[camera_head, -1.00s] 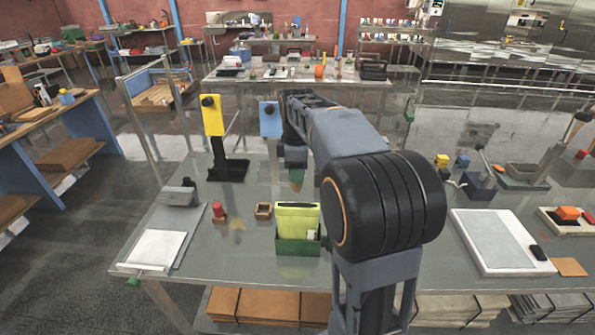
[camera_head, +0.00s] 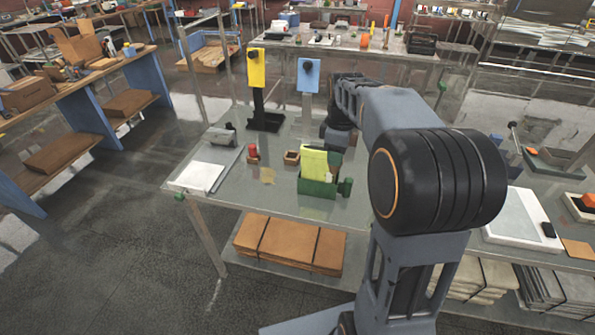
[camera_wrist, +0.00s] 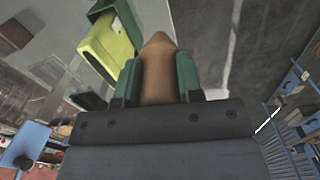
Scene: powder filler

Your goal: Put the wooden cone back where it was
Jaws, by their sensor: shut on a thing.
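The wooden cone (camera_wrist: 158,72) is light brown with its tip pointing to the top of the wrist view. My gripper (camera_wrist: 157,86) is shut on it, with a green finger on each side. In the head view my gripper (camera_head: 334,156) is just behind the green box (camera_head: 317,187) with a yellow-green folder in it; the cone cannot be made out there. A small square wooden holder (camera_head: 292,157) sits on the table left of the box. The wrist view also shows the green box and yellow folder (camera_wrist: 110,45) at upper left.
A red-topped piece (camera_head: 253,152) and a tan patch (camera_head: 267,175) lie left of the box. Yellow (camera_head: 257,68) and blue (camera_head: 308,76) stands rise behind. A white tray (camera_head: 520,219) is at right. The table's front left is clear beside a white sheet (camera_head: 199,176).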

